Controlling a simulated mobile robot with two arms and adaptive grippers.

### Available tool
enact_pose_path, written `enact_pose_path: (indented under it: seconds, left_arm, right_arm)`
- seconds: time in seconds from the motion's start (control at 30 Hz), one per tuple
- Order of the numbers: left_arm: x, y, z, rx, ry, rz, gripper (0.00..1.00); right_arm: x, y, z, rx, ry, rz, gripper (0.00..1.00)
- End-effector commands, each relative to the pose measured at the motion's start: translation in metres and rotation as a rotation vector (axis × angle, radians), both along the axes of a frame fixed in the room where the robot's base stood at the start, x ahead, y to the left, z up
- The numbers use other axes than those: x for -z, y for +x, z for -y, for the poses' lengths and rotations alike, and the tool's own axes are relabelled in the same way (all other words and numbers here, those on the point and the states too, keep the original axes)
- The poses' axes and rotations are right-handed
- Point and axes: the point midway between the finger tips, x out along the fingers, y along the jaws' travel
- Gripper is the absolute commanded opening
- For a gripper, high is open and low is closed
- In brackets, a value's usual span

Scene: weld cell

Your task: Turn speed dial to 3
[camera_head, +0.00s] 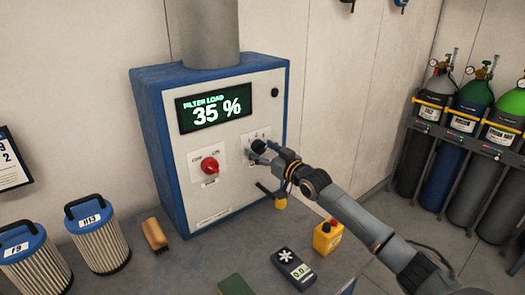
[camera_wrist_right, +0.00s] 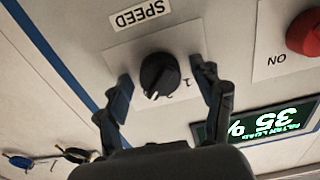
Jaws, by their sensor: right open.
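The speed dial is a black round knob (camera_wrist_right: 159,75) on a white plate under a SPEED label in the right wrist view, where the picture is upside down. Its pale pointer mark is at the knob's lower edge in that view. The numbers 1 and 2 show beside it; I cannot make out a 3. My right gripper (camera_wrist_right: 161,75) is open, with one finger on each side of the dial and gaps to it. In the head view the right gripper (camera_head: 262,150) is at the panel's front and mostly covers the dial. My left gripper is not in view.
The blue and white cabinet (camera_head: 228,194) has a display (camera_head: 214,107) reading 35 % and a red rotary switch (camera_head: 209,165) left of the dial. Filters (camera_head: 101,240), a brush (camera_head: 154,235), a meter (camera_head: 293,269) and a yellow button box (camera_head: 327,238) stand on the bench.

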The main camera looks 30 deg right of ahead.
Motion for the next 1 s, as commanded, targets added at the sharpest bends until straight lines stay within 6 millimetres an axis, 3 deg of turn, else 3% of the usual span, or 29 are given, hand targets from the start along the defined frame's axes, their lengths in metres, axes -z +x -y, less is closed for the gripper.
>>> enact_pose_path:
  seconds: [0.27,0.7,1.0]
  left_arm:
    - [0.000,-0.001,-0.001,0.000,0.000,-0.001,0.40]
    - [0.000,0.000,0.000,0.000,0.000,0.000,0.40]
    - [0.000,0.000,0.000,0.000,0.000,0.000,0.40]
  right_arm:
    - [0.002,-0.015,0.001,0.000,-0.001,-0.003,0.67]
    - [0.002,-0.089,0.007,-0.001,-0.001,-0.004,0.67]
    - [0.001,-0.117,0.009,0.000,0.000,-0.001,0.67]
